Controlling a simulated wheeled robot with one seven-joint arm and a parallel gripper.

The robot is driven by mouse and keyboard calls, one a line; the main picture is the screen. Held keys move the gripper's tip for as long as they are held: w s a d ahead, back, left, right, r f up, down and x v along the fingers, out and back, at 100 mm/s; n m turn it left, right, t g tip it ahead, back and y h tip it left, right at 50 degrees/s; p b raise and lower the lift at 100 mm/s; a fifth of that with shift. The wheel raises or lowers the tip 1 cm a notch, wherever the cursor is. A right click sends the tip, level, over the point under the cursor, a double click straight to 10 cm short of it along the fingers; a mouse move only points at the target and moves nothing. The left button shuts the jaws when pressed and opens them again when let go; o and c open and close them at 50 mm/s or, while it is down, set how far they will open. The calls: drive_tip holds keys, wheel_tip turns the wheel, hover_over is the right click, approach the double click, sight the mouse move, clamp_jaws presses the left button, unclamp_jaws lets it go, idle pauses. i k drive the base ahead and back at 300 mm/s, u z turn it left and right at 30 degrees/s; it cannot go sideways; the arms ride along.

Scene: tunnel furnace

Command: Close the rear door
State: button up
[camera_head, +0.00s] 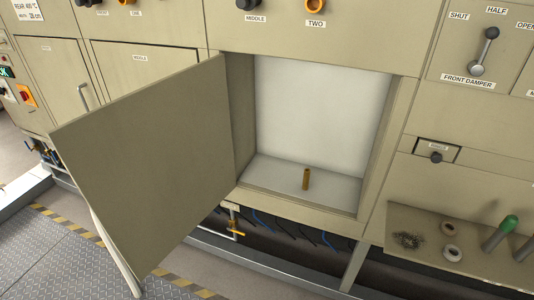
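A beige furnace door (150,160) stands wide open, swung out to the left of its opening. Its hinged side is at the left edge of the opening, and its plain inner face shows. Its label is not visible, so I cannot read whether it is the rear door. A pale bar (117,258), seemingly its handle, sticks out past the door's lower left edge. The open chamber (320,105) has a light grey lining. A small brass-coloured cylinder (306,179) stands upright on its floor. My gripper is not in view.
A shut door marked "MIDDLE" (150,62) is behind the open door, with another shut door (52,75) further left. A shelf (440,262) with rings and a green-handled tool is at right. Pipes (236,226) run below the chamber. Floor plating (50,255) is clear at lower left.

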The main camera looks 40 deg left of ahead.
sight(151, 162)
drive_tip(key=z, duration=1.7)
drive_tip(key=k, duration=3)
drive_tip(key=u, duration=4.55)
drive_tip(key=i, duration=0.15)
drive_tip(key=z, duration=0.6)
